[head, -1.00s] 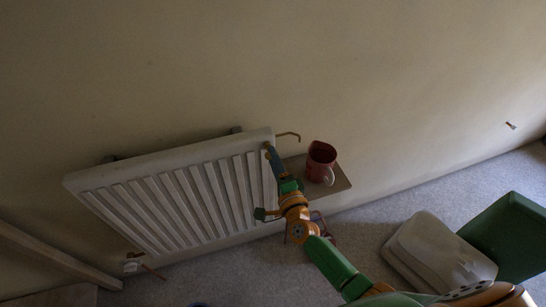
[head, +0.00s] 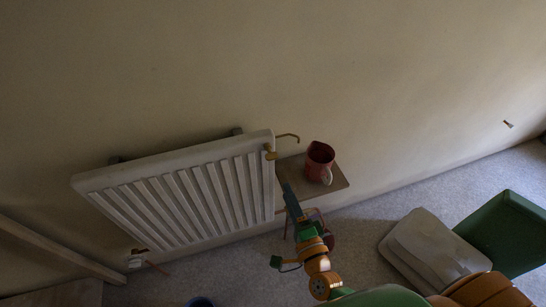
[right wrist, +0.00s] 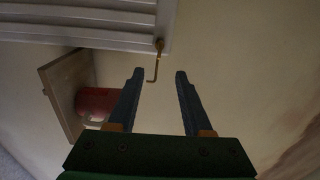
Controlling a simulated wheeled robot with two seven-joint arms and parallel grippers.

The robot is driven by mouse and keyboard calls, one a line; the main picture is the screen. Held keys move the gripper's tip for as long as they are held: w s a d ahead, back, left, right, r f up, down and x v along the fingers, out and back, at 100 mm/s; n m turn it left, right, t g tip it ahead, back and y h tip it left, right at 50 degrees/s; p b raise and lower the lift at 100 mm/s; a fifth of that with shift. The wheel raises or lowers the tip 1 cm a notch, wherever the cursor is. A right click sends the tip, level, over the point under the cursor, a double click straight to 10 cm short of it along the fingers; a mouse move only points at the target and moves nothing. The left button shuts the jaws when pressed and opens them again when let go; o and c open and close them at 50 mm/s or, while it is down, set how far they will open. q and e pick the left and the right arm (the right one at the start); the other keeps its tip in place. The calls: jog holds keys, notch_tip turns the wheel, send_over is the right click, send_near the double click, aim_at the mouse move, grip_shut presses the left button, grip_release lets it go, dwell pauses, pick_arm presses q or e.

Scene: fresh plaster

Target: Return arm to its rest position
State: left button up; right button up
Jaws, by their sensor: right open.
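My right gripper (head: 291,200) is open and empty in the head view, in front of the small shelf and right of the radiator. In the right wrist view its two dark fingers (right wrist: 159,75) are spread apart with nothing between them. A brass valve (right wrist: 159,45) with a bent hook-like pipe shows just beyond the fingertips in that view. In the head view the brass valve (head: 270,152) sits at the radiator's upper right corner, apart from my gripper. My left gripper is in neither view.
A white radiator (head: 180,190) hangs off the wall. A red mug (head: 319,160) stands on a small wooden shelf or stool (head: 338,181). A grey lidded bin (head: 425,250) and a green box (head: 510,232) stand at the right. A blue bucket rim (head: 199,302) shows at the bottom.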

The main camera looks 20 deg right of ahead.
dwell(0.3)
jog(key=s+f+n+g+y+b, duration=0.1)
jog(key=s+f+n+g, duration=0.4)
jog(key=f, duration=0.6)
jog(key=s+f+n+g+y+b, duration=0.1)
jog(key=s+f+n+g, duration=0.25)
jog(key=f+n, duration=0.45)
jog(key=s+d+f+n+g+h, duration=0.1)
jog(key=s+d+f+n+g, duration=0.1)
jog(key=s+f, duration=0.5)
jog(key=s+d+f+n+g+h, duration=0.1)
jog(key=s+f+n+g, duration=0.3)
jog(key=s, duration=1)
notch_tip(320, 180, down, 4)
jog(key=shift+s+d+r+n+g+h, duration=0.2)
jog(key=shift+s+d+n+g+h, duration=0.15)
jog(key=shift+d+g, duration=0.75)
jog(key=shift+a, duration=0.25)
